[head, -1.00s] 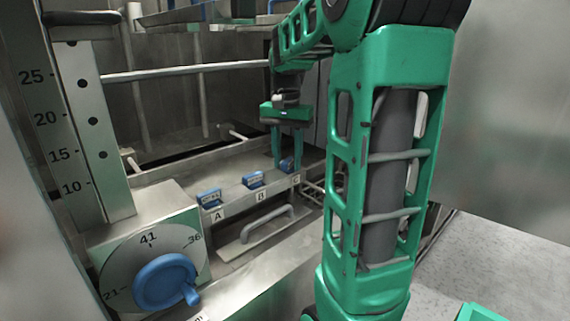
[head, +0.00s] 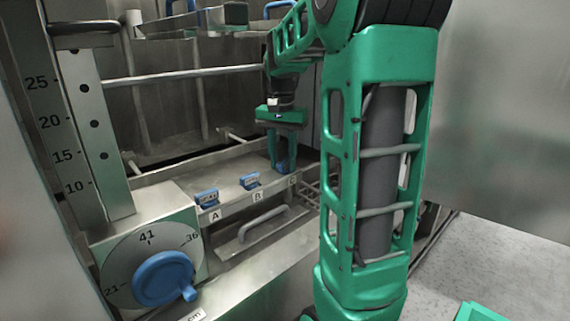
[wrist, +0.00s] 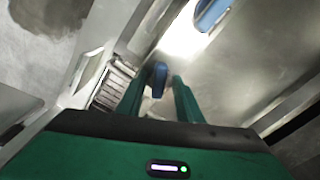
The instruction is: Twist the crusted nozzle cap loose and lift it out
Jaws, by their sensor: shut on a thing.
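My gripper (head: 283,166) points down at the position labelled C, at the right end of the metal ledge. Its green fingers are shut on a small blue cap, which also shows between the fingertips in the wrist view (wrist: 159,79). In the head view the fingers largely cover this cap. Whether it is still seated in the ledge or raised cannot be told. I cannot make out any crust on it.
A metal box with a blue knob (head: 163,279) on a numbered dial stands at the front left, below an upright scale (head: 95,130). A grey handle (head: 265,222) lies below the ledge. A horizontal rail (head: 185,73) crosses behind. Wire racking (head: 312,182) is close right of the gripper.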

